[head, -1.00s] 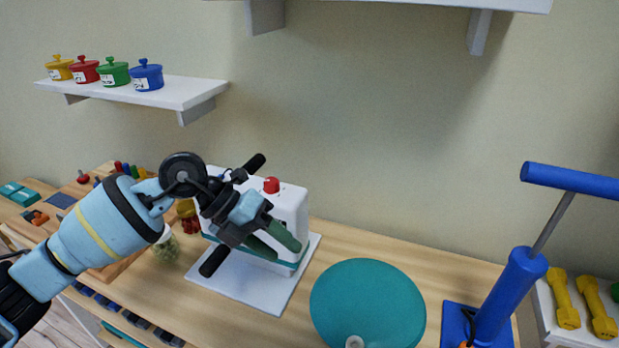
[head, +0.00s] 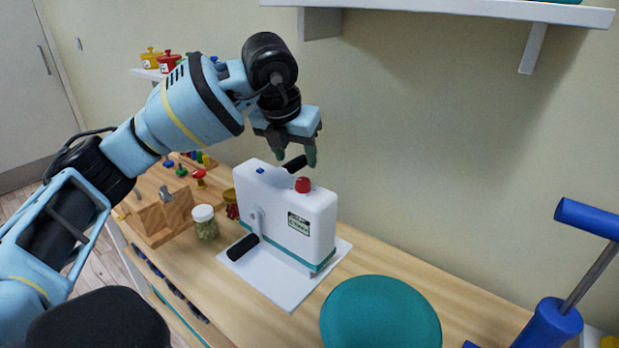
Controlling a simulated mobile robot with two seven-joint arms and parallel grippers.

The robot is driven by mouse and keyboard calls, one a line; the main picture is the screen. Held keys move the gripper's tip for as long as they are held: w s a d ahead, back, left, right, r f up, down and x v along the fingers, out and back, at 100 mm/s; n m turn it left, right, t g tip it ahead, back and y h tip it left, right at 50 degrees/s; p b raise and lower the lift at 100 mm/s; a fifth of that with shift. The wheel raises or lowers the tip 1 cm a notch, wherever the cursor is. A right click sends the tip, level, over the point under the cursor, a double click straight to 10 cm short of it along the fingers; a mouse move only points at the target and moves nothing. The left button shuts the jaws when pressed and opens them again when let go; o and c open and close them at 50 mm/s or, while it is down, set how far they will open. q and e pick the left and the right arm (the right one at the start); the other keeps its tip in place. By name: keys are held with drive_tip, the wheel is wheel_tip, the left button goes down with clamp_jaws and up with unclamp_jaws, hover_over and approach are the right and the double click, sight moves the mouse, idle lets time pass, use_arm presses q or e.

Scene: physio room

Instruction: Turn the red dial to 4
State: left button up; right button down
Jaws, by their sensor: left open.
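The red dial (head: 303,185) sits on top of a white box-shaped device (head: 287,211) with a teal band near its base. The device has a dark label on its front and black handles at two sides. It stands on a white base plate (head: 272,284). No dial numbers can be read from here. My left gripper (head: 296,155) is above the device, pointing down, with its greenish fingertips above and close to the dial, not visibly touching it. It is open and empty. My right gripper is not in view.
A teal disc (head: 381,314) lies on the wooden table right of the device. A blue pump-like stand (head: 548,325) is at the far right. A lidded jar (head: 205,222) and a wooden block (head: 164,216) stand left. A white shelf (head: 430,10) hangs above.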

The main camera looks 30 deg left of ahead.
sight(303, 180)
use_arm(q)
drive_tip(key=shift+x, duration=3.9)
drive_tip(key=shift+c, duration=0.2)
drive_tip(key=c, duration=0.9)
